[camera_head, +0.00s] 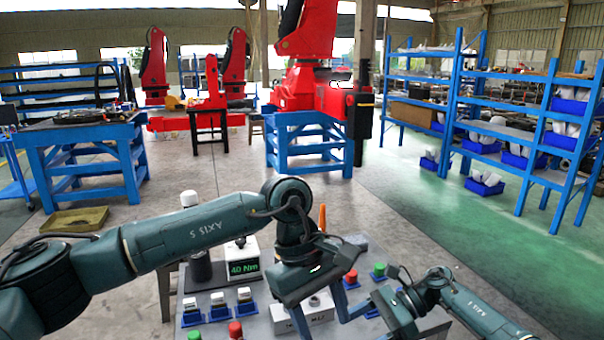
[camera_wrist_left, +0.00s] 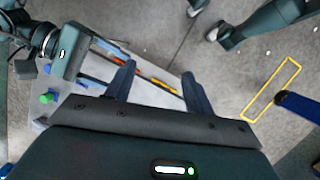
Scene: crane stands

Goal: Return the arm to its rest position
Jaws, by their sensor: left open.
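My left arm reaches in from the left across the grey work table (camera_head: 262,322) in the head view and bends down over it. My left gripper (camera_head: 322,312) hangs above the table near a white block (camera_head: 318,308). In the left wrist view the two fingers of my left gripper (camera_wrist_left: 158,88) stand apart with nothing held between them. My right gripper (camera_head: 375,312) is low at the right side of the table; its fingers are partly hidden. My right arm also shows at the upper left of the left wrist view.
On the table are a "40 Nm" display (camera_head: 244,268), several white-topped blue holders (camera_head: 218,303), and red and green knobs (camera_head: 378,270). An orange cone tip (camera_head: 322,216) shows behind my left wrist. Blue shelves (camera_head: 520,135) stand right; open floor lies beyond the table.

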